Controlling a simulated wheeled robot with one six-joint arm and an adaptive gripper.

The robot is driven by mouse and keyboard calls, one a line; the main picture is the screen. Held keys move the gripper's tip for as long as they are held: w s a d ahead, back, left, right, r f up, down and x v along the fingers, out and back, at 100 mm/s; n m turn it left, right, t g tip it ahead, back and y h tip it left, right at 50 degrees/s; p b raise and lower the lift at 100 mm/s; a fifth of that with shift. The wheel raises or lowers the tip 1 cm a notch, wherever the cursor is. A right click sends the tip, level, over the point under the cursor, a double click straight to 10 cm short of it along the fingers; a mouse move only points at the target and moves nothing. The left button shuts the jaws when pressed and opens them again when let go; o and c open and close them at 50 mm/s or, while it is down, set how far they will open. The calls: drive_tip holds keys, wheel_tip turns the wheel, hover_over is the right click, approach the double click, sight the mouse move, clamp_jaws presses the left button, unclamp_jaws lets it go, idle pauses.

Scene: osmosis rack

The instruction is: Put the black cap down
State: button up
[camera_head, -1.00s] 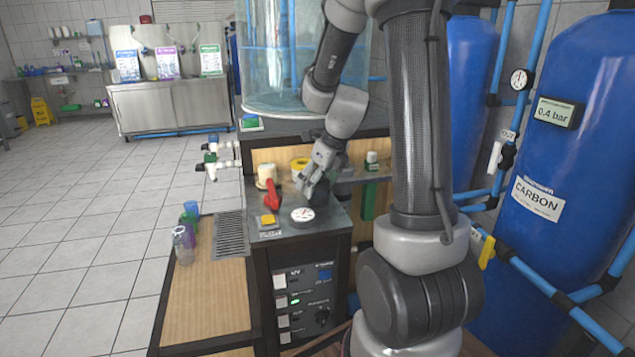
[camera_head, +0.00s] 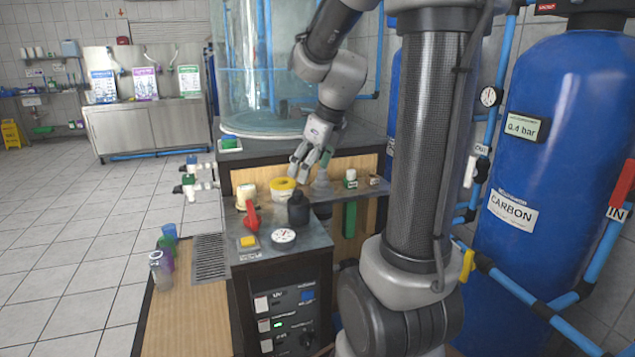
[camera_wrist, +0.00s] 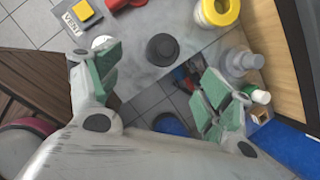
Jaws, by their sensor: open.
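The black cap (camera_head: 298,209) appears as a dark, stepped round piece standing upright on the grey worktop, behind the round white dial. In the wrist view the black cap (camera_wrist: 162,48) shows from above, between and beyond the fingers, with nothing touching it. My gripper (camera_head: 312,168) is open and empty, above and slightly behind the cap in the head view. In the wrist view its green-padded fingers (camera_wrist: 160,82) are spread wide apart.
A yellow-topped tub (camera_head: 283,189), a red handle (camera_head: 251,218), a yellow button (camera_head: 248,241) and a white dial (camera_head: 284,236) crowd the worktop. A grey translucent bottle (camera_head: 321,188) stands close under the gripper. A white-capped bottle (camera_head: 350,179) sits right on the shelf.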

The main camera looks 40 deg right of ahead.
drive_tip(key=s+a+r+n, duration=0.1)
drive_tip(key=s+a+n, duration=0.2)
drive_tip(key=s+n, duration=0.6)
drive_tip(key=s+a+r+n+h, duration=0.1)
drive_tip(key=s+a+n, duration=0.2)
drive_tip(key=s+n, duration=0.7)
drive_tip(key=n, duration=1.2)
drive_tip(key=shift+r, duration=0.2)
